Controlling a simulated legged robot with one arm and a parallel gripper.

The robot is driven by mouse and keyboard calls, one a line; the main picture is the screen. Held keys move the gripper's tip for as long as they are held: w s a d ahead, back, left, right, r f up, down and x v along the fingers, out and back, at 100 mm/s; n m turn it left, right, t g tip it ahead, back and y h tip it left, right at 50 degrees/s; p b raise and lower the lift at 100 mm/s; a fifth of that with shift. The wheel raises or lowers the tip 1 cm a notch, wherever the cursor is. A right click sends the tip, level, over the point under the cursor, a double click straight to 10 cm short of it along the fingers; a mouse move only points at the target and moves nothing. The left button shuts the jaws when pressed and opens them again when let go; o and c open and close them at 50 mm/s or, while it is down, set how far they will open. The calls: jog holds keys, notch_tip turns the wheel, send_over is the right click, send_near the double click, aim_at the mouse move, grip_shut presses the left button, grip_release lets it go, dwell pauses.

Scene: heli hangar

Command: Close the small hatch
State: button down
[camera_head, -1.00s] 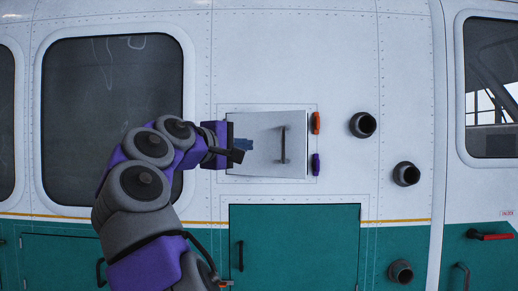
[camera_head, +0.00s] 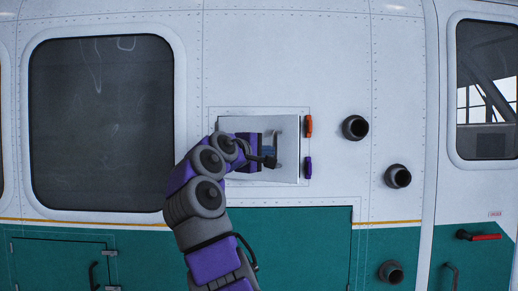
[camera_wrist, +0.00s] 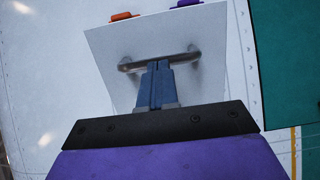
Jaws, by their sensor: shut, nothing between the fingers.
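The small hatch (camera_head: 289,174) is a pale grey square panel in the helicopter's white side. It lies close to its frame; I cannot tell whether it is fully flush. In the wrist view the hatch (camera_wrist: 118,42) carries a metal bar handle (camera_wrist: 187,57). An orange latch (camera_head: 308,126) and a purple latch (camera_head: 308,167) stand beside the hatch's right edge; the orange latch (camera_wrist: 124,16) and purple latch (camera_wrist: 187,3) also show in the wrist view. My gripper (camera_head: 269,159) is shut and empty. Its blue fingertips (camera_wrist: 158,66) are at the handle's middle; contact is unclear. My arm hides the hatch's left part.
Dark round pipes stick out to the right, an upper one (camera_head: 355,128), a middle one (camera_head: 398,176) and a lower one (camera_head: 391,272). A green door panel (camera_head: 310,235) lies below the hatch. A large window (camera_head: 100,110) is at left. A red handle (camera_head: 478,236) is at lower right.

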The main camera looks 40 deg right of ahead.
jog(key=shift+d, duration=0.35)
jog(key=shift+w+r, duration=0.15)
